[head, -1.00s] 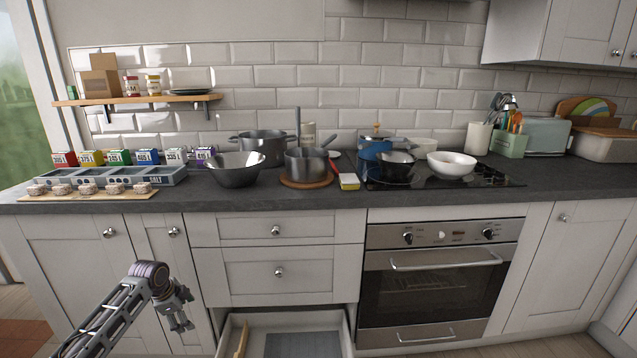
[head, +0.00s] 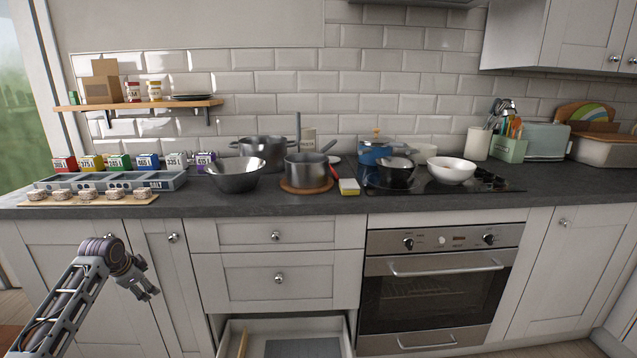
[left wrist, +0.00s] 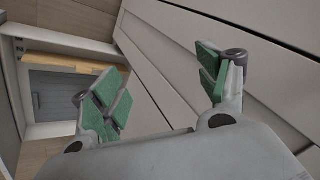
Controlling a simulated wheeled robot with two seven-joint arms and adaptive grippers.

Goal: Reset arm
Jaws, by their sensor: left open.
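My left gripper (head: 148,291) hangs in front of the white lower cabinets at the left in the head view, below the worktop edge. In the left wrist view its green-padded fingers (left wrist: 160,90) are wide apart with nothing between them. My left arm comes up from the bottom left corner, bent at the wrist. My right gripper is in neither current view.
A lower drawer (head: 232,345) stands pulled out right of the gripper; it also shows in the left wrist view (left wrist: 60,131). The slate worktop (head: 330,203) above holds pots, bowls and a grey tray (head: 120,186). The oven (head: 435,290) is shut.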

